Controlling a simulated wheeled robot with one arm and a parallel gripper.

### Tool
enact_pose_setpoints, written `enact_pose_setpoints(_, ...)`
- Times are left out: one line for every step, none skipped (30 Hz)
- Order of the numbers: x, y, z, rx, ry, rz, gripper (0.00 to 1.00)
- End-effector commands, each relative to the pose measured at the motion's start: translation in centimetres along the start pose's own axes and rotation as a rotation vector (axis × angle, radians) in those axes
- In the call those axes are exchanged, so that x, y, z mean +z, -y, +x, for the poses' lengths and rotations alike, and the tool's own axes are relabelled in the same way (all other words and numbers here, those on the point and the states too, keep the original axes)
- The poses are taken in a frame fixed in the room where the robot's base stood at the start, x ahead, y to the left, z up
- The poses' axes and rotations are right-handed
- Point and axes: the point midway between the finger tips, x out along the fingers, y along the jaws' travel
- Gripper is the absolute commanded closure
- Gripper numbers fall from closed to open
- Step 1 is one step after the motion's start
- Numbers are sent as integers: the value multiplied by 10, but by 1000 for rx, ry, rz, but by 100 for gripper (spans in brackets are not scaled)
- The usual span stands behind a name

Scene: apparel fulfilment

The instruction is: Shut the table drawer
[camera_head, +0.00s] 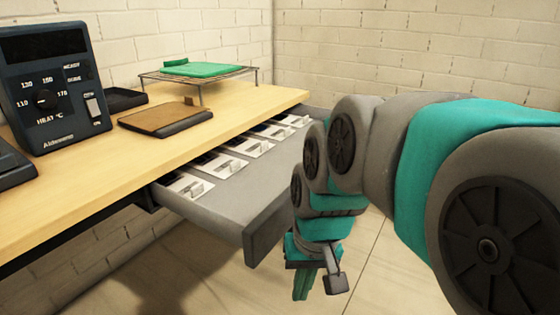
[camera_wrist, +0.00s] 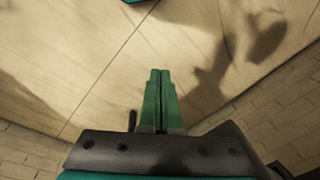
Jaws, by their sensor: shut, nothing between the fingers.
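The table drawer (camera_head: 225,205) is grey and stands pulled out from under the wooden table top (camera_head: 95,180). Several white items with dark parts lie in a row inside it. My gripper (camera_head: 303,285) hangs pointing down in front of the drawer's near right corner, apart from it as far as I can tell. In the wrist view my gripper's two green fingers (camera_wrist: 159,100) are together with nothing between them, above the bare floor. Part of the drawer's front is hidden behind my arm.
A dark heat control box (camera_head: 55,85) stands at the left on the table. A brown-topped pad (camera_head: 165,118) and a wire rack (camera_head: 200,77) with a green folded cloth (camera_head: 200,69) are farther back. Brick walls close off the back. The tiled floor (camera_head: 385,265) near my gripper is clear.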

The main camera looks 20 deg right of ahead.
Motion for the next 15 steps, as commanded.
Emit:
enact_pose_setpoints(-12, -2, -6, -11, -26, 26, 100)
enact_pose_setpoints(-18, -3, -10, -17, -39, 40, 100)
enact_pose_setpoints(-27, -5, -15, -25, -58, 60, 100)
enact_pose_setpoints(-34, -6, -20, -32, -74, 77, 100)
enact_pose_setpoints(-42, -8, -26, -40, -92, 94, 100)
enact_pose_setpoints(-53, -10, -34, -50, -119, 118, 100)
enact_pose_setpoints(-60, -13, -40, -59, -138, 137, 100)
enact_pose_setpoints(-69, -16, -46, -68, -157, 157, 100)
enact_pose_setpoints(-81, -21, -56, -80, -189, 187, 100)
enact_pose_setpoints(-91, -26, -65, -90, -216, 213, 100)
enact_pose_setpoints(-101, -31, -74, -101, -242, 239, 100)
enact_pose_setpoints(-115, -40, -86, -116, -280, 277, 100)
enact_pose_setpoints(-126, -48, -98, -127, -313, 308, 100)
enact_pose_setpoints(-136, -56, -109, -137, -344, 338, 100)
enact_pose_setpoints(-147, -67, -124, -150, -385, 375, 100)
